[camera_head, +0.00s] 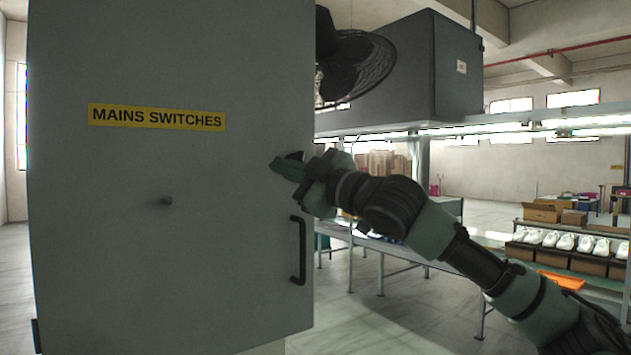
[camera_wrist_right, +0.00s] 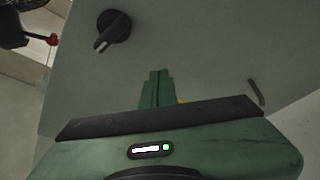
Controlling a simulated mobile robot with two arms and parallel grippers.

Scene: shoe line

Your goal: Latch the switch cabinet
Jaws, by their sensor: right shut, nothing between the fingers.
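The grey-green switch cabinet (camera_head: 120,270) fills the left of the head view, with a yellow "MAINS SWITCHES" label (camera_head: 157,117). My right gripper (camera_head: 278,168) is shut and empty, near that edge and above the handle. In the right wrist view, its closed fingers (camera_wrist_right: 157,88) point at a grey panel (camera_wrist_right: 200,50) bearing a black turn knob (camera_wrist_right: 113,28), apart from the fingers. I cannot tell whether the knob is latched or the fingers touch the panel.
A dark overhead unit (camera_head: 405,70) and a round fan-like guard (camera_head: 350,65) are behind the cabinet. White shoes (camera_head: 565,241) stand on a rack at right, above an orange tray (camera_head: 560,280). Open floor (camera_head: 380,325) lies right of the cabinet.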

